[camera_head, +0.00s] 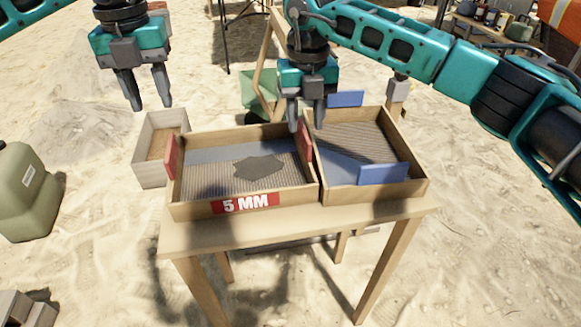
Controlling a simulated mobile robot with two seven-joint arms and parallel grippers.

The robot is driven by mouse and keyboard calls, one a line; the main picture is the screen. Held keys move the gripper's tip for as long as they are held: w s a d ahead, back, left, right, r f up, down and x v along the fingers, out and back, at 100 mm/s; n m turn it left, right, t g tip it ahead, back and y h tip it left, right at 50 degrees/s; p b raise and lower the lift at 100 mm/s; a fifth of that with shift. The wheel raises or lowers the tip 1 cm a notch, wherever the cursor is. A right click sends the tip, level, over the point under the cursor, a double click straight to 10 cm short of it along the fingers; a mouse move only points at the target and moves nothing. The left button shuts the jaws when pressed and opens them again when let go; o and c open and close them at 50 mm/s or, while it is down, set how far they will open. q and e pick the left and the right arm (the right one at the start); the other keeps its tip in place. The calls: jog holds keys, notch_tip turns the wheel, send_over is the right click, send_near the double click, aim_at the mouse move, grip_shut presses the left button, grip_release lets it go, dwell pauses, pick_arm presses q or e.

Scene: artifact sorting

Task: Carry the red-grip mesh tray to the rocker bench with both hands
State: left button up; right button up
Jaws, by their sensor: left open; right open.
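The red-grip mesh tray (200,207) is a wooden frame with a mesh floor, a red grip on its left and right sides, and a red "5 MM" label on its front. It rests on a small wooden table (300,228). My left gripper (152,104) is open and empty, above and to the left of the tray's left grip (171,158). My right gripper (306,122) is open, just above the tray's right grip (304,140) and partly in front of the gap between the two trays. The rocker bench cannot be clearly made out.
A blue-grip mesh tray (418,190) stands right beside the red-grip tray on the same table. A pale wooden box (152,177) is on the sand behind left. A green jerrycan (28,195) stands at the left. Open sand lies in front.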

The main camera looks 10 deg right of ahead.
notch_tip(320, 180, up, 8)
dwell(0.7)
